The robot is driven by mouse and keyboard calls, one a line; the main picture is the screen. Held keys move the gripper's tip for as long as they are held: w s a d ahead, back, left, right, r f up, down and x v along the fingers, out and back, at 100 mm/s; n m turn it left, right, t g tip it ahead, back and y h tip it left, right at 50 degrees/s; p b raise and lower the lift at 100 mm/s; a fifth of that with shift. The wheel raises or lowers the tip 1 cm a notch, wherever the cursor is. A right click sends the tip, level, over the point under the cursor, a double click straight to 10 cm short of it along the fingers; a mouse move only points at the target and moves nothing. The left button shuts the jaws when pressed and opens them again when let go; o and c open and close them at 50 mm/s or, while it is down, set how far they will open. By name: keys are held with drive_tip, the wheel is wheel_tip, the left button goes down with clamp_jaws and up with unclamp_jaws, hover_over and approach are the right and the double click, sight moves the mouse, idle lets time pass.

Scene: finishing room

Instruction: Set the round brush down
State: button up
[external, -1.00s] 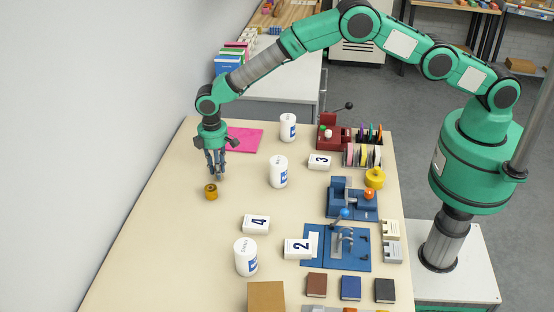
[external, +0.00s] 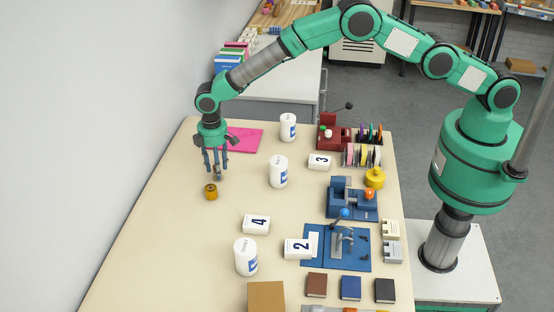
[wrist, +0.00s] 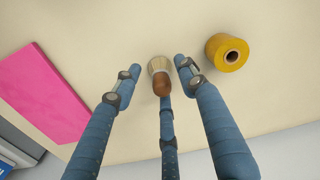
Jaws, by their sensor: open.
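The round brush (wrist: 160,67) shows in the wrist view with a brown rounded handle towards the camera and a pale cream part beyond it. My gripper (wrist: 157,68) has three blue fingers, spread open around the brush. Gaps show between the brush and the left and right fingers; whether the middle finger touches it I cannot tell. The brush looks upright, against the tabletop. In the external view my gripper (external: 217,174) is low over the back left of the table (external: 170,225), and I cannot make out the brush among the fingers.
A yellow-brown spool (external: 211,192) stands close by, also at upper right in the wrist view (wrist: 227,52). A pink sheet (external: 245,139) lies behind the gripper. White cylinders (external: 279,172), numbered blocks (external: 256,224) and blue fixtures (external: 352,200) stand to the right. The left front tabletop is clear.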

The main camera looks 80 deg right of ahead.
wheel_tip(320, 180, up, 11)
drive_tip(key=shift+r, duration=0.15)
idle(0.4)
drive_tip(key=shift+r, duration=0.1)
idle(0.6)
